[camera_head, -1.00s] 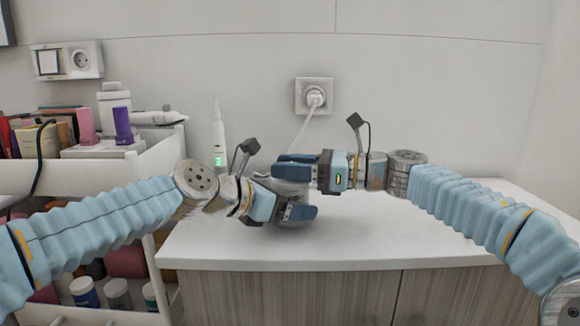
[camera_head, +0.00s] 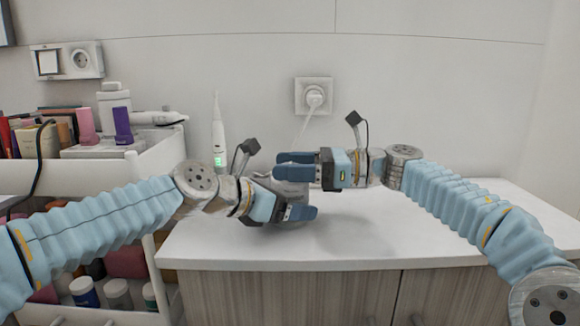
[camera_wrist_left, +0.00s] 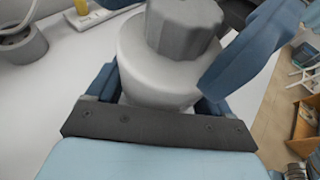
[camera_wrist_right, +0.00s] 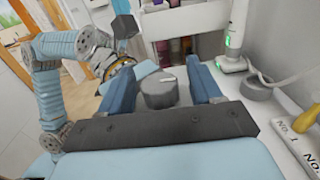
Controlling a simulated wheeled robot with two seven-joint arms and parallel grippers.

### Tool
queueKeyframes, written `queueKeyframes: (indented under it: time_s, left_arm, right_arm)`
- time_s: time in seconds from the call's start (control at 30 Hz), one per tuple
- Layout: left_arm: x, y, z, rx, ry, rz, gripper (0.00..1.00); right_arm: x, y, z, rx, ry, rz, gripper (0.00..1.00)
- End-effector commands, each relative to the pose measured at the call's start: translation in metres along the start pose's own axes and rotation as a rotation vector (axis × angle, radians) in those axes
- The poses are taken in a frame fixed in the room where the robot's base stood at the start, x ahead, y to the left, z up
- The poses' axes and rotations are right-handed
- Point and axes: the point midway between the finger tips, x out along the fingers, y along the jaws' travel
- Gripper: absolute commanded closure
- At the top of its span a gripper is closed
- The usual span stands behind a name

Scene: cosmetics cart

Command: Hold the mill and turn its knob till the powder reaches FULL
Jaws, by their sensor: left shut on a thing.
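The mill has a pale round body (camera_wrist_left: 150,75) and a grey faceted knob (camera_wrist_left: 185,28) on top. My left gripper (camera_head: 290,206) is shut on the mill's body and holds it above the white counter (camera_head: 400,235). My right gripper (camera_head: 282,166) is at the knob. In the right wrist view its two fingers stand on either side of the knob (camera_wrist_right: 159,91), with gaps showing, so it is open. In the head view the fingers hide most of the mill. No powder level or FULL mark can be made out.
A white cart (camera_head: 100,178) with cosmetics stands at the left. A white upright device with a green light (camera_head: 218,140) stands behind my left gripper. A plug sits in the wall socket (camera_head: 314,95). The counter's right side is clear.

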Motion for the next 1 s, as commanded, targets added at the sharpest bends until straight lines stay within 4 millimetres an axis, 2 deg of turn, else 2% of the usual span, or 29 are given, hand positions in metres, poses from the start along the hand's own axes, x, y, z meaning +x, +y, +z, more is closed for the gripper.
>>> queueKeyframes:
  time_s: [0.23, 0.37, 0.8, 1.0]
  left_arm:
    - [0.0, 0.0, 0.0, -0.001, 0.0, -0.001, 0.63]
    - [0.0, 0.0, 0.0, -0.001, 0.0, 0.0, 0.63]
    - [0.0, 0.001, 0.0, -0.002, -0.001, 0.001, 0.63]
    - [0.0, 0.001, 0.0, -0.002, -0.001, 0.001, 0.63]
  right_arm:
    - [0.0, 0.001, -0.001, 0.001, 0.001, 0.002, 0.36]
    - [-0.009, 0.0, -0.001, 0.001, 0.001, 0.001, 0.36]
    - [-0.101, 0.0, -0.001, 0.001, 0.001, -0.002, 0.36]
    - [-0.119, 0.0, -0.001, 0.0, 0.001, 0.001, 0.36]
